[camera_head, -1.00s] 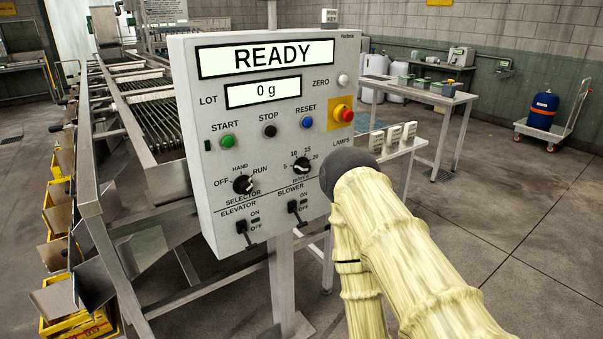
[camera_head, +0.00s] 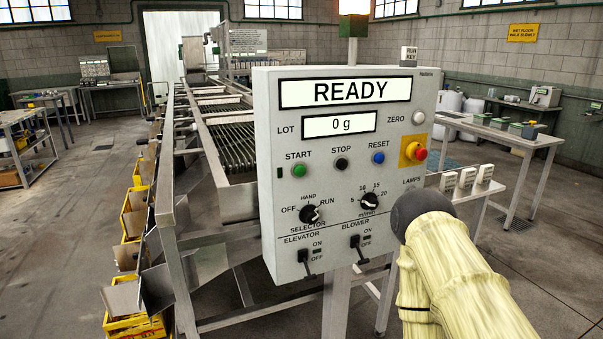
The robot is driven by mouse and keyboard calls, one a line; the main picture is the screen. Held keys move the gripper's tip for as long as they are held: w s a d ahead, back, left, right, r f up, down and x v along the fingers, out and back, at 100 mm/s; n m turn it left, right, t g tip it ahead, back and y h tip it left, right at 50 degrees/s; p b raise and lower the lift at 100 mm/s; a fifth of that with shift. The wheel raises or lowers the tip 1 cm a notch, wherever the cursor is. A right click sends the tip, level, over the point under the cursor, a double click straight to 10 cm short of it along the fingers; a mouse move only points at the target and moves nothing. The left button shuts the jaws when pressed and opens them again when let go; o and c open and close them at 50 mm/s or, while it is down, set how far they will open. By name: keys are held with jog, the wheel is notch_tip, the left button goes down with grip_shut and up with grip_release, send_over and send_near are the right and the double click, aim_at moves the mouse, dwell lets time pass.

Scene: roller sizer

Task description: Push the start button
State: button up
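The green start button (camera_head: 299,171) is on the left of the grey control panel (camera_head: 275,225), under the label START. The panel's upper display (camera_head: 345,92) reads READY and the lot display (camera_head: 340,125) reads 0 g. The black stop button (camera_head: 341,164) and blue reset button (camera_head: 378,158) are to its right. The selector knob (camera_head: 309,214) sits below, its pointer seeming to be toward RUN. My arm, in a pale yellow sleeve, comes in from the lower right and ends in a dark rounded part by the panel's lower right edge. My gripper's fingers cannot be made out.
A red emergency button (camera_head: 419,154) on a yellow plate is at the panel's right edge. The roller machine (camera_head: 215,140) stands behind and left, with yellow crates (camera_head: 135,326) along its side. A table (camera_head: 500,130) stands at the right. Floor is clear at far left and lower right.

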grip_shut()
dwell(1.2)
